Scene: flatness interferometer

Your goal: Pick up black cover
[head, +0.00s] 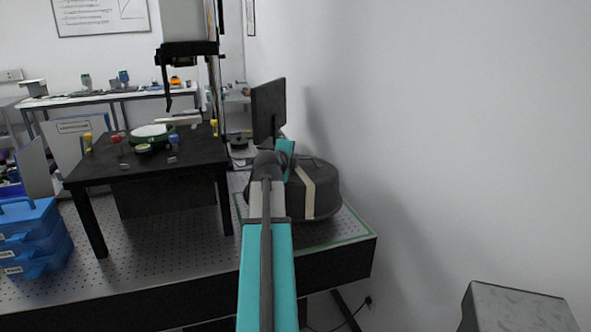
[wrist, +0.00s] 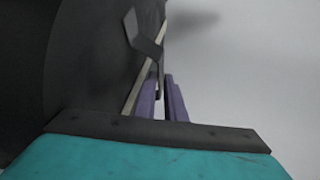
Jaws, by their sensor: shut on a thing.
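The black cover (head: 325,190) is a dark rounded shell with a cream band across it, at the right end of the perforated table, within a green outline. In the wrist view the black cover (wrist: 85,60) fills the left side, its cream band edge-on. My gripper (wrist: 161,88) has narrow purple fingers, shut on a thin dark part at the cover's edge. The exact grip spot is partly hidden. In the head view my arm hides the fingers and the cover's left part. I cannot tell whether the cover is clear of the table.
The perforated table (head: 185,275) has bare room to the left of my arm. A black stand (head: 150,165) with small parts on top is behind it. A dark monitor (head: 268,108) stands behind the cover. Blue boxes (head: 35,240) are at far left. A wall is close on the right.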

